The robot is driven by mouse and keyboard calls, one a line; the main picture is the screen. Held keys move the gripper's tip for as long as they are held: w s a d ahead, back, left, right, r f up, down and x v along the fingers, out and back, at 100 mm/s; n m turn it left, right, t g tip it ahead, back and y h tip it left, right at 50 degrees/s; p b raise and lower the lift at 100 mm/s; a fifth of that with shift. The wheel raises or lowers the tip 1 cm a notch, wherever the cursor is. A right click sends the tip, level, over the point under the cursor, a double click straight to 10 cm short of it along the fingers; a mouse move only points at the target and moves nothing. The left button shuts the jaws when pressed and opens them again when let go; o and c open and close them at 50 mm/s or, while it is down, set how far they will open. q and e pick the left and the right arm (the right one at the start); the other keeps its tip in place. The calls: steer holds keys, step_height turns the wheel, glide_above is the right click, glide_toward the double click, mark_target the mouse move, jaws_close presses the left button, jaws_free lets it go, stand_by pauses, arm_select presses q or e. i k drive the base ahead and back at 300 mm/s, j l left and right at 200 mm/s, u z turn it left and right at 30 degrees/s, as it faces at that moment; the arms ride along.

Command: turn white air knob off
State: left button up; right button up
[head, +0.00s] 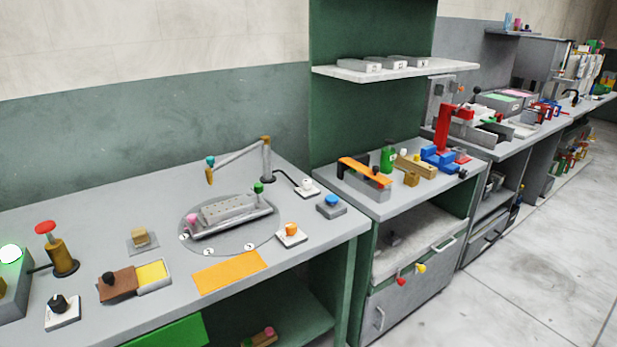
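A small white knob (307,183) sits on a white square base on the grey bench, near the back right corner. It is the only white knob I can make out on this bench. Neither of my grippers shows in the head view.
Nearby on the bench (130,225) are a blue button (331,202), an orange knob (291,229), a round plate with a metal fixture (225,212), a black knob (59,303) and a red-topped brass post (54,250). A second bench with tools stands to the right.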

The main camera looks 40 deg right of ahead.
mark_target(307, 183)
steer(key=l+u, duration=0.2)
steer(key=l, duration=0.75)
steer(key=l+u, duration=0.2)
steer(key=l, duration=0.75)
steer(key=k+l+u, duration=0.15)
steer(key=l, duration=0.75)
